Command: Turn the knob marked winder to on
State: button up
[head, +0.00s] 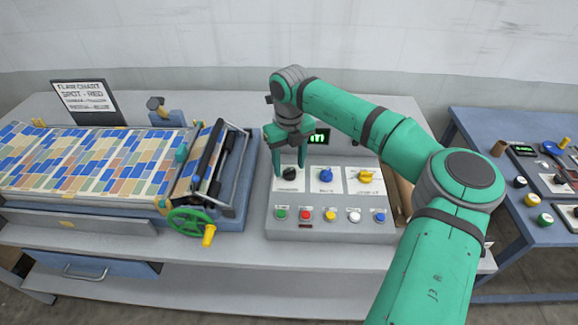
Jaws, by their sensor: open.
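The control panel (330,237) stands on the grey table with three knobs on white plates. The black knob (290,174) is on the left, a blue knob (326,175) in the middle and a yellow knob (366,176) on the right. The labels under them are too small to read surely, so I cannot tell which one is marked winder. My gripper (290,171) points down with its green fingers open, over or around the black knob. Whether the fingers touch it I cannot tell.
Below the knobs is a row of several coloured push buttons (331,215). A press with a patterned sheet (85,160) and a green handwheel (190,222) stands to the left. A blue table (470,130) with more controls is at the right.

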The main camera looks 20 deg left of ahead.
aim_at(289, 170)
notch_tip(289, 170, up, 10)
jog(key=shift+f, duration=0.2)
dwell(0.5)
